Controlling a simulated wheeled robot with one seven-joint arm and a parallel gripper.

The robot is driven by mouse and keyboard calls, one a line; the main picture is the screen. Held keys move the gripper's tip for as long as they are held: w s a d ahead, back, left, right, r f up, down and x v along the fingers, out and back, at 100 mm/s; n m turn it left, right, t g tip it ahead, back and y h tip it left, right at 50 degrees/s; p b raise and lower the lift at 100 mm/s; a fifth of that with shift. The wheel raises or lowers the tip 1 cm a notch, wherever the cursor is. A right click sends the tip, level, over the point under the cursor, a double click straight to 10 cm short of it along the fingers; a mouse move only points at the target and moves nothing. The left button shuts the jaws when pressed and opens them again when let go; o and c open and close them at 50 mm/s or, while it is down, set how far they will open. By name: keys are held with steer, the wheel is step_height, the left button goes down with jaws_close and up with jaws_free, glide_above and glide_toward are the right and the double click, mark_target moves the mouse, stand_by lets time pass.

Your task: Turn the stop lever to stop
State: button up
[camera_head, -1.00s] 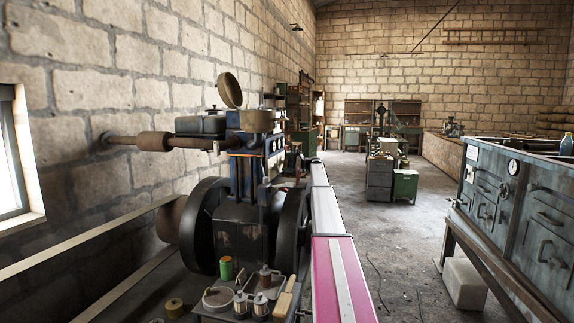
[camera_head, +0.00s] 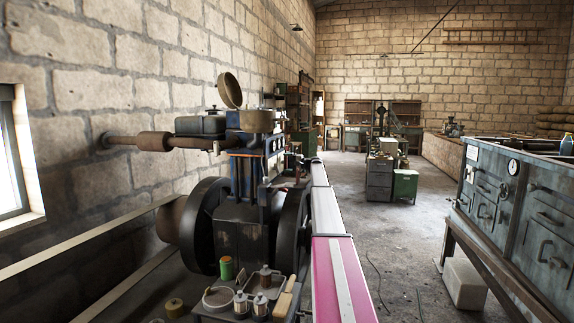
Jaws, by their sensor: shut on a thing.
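The engine (camera_head: 240,225) stands at left centre, with dark flywheels on both sides and a blue upper body. My pink and white arm reaches away along its right side. My gripper (camera_head: 272,186) is a small dark shape at the arm's far end, against the engine's right upper side. It is shut on a thin part there, which looks like the stop lever (camera_head: 264,194). The fingers and lever are small and dark, so the lever's exact angle cannot be told.
A tray (camera_head: 222,316) with small cans, a green spool (camera_head: 227,268) and a wooden-handled brush (camera_head: 287,298) stands in front of the engine. A belt (camera_head: 95,238) runs on the left. A grey cabinet bench (camera_head: 520,200) is at right.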

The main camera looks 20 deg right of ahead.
steer(key=shift+s, duration=0.1)
stand_by(0.3)
steer(key=o, duration=0.6)
steer(key=shift+d, duration=0.15)
steer(key=v, duration=1)
steer(key=shift+s+d, duration=0.2)
steer(key=shift+s, duration=0.05)
